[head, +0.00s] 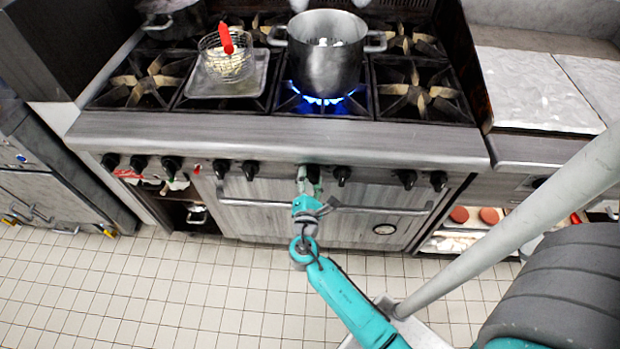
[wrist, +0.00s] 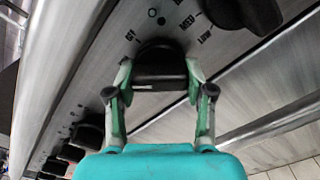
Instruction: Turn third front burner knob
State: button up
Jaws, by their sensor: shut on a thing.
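The stove's front panel carries a row of black knobs. In the head view my gripper (head: 303,182) is up against the panel at a black knob (head: 314,174) below the large pot. In the wrist view my gripper (wrist: 159,72) has one finger on each side of this black knob (wrist: 160,56) and is shut on it. Panel lettering, including "MED" and "LOW", shows beside the knob. In the head view a blue flame (head: 322,99) burns under the pot (head: 325,55). The lower part of the gripped knob is partly hidden by my gripper.
A neighbouring knob (head: 342,175) is close on the right; it also shows in the wrist view (wrist: 245,12). A long oven handle (head: 390,211) runs just below the panel. A wire basket (head: 225,62) with a red handle sits on a tray (head: 255,84) on the stove.

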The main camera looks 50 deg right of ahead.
jog(key=m, duration=0.4)
jog(key=shift+r+m, duration=0.1)
jog(key=shift+m, duration=2.4)
jog(key=o, duration=1.2)
jog(key=shift+c, duration=0.2)
